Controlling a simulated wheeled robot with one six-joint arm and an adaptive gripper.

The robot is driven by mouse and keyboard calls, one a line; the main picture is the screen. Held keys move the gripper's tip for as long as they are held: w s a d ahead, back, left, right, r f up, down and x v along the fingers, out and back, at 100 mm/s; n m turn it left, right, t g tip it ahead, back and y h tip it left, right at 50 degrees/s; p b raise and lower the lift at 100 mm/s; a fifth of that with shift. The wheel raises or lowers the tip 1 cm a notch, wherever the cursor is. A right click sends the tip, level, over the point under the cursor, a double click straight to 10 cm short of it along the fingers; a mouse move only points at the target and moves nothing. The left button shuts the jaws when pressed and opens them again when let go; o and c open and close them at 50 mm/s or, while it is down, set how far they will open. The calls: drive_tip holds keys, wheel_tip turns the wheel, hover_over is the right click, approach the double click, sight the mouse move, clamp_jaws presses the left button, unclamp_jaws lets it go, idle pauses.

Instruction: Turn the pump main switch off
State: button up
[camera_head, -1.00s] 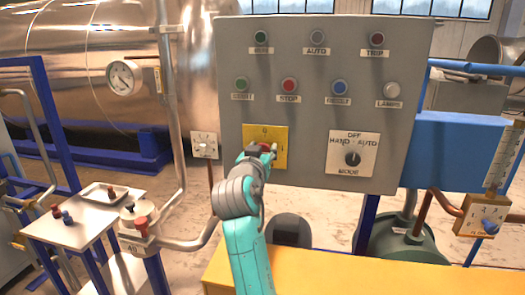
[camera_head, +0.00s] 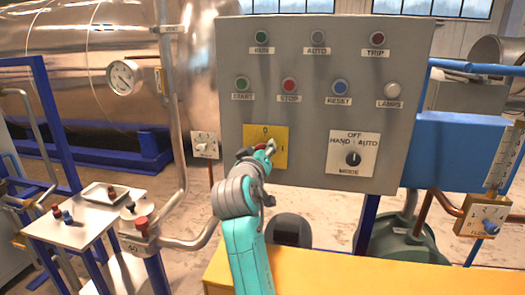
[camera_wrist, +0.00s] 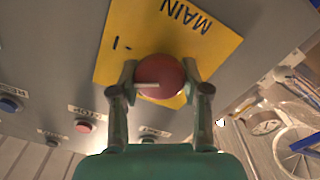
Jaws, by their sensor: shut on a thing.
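The pump main switch is a round red knob (camera_wrist: 160,76) on a yellow plate (camera_head: 252,134) of the grey control panel. The plate also shows in the wrist view (camera_wrist: 117,38), with the word MAIN upside down and an I mark up and left of the knob. A white line on the knob's face points left in the wrist view. My gripper (camera_head: 269,150) is in front of the plate, and in the head view it hides most of the knob. In the wrist view, my gripper's fingers (camera_wrist: 160,78) are shut on the knob, one on each side.
The grey panel (camera_head: 310,65) carries several lamps and buttons around the switch. A HAND/AUTO selector (camera_head: 353,157) sits to the right. A yellow surface (camera_head: 330,272) lies below. A small white table (camera_head: 75,228) and pipework stand at left.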

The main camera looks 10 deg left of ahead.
drive_tip(key=n, duration=0.6)
drive_tip(key=shift+a+f+n, duration=0.1)
drive_tip(key=shift+n, duration=0.2)
drive_tip(key=n, duration=0.5)
drive_tip(key=shift+f, duration=0.15)
drive_tip(key=shift+n, duration=0.4)
drive_tip(key=o, duration=1.1)
drive_tip(key=s, duration=1.2)
drive_tip(key=shift+a, duration=0.25)
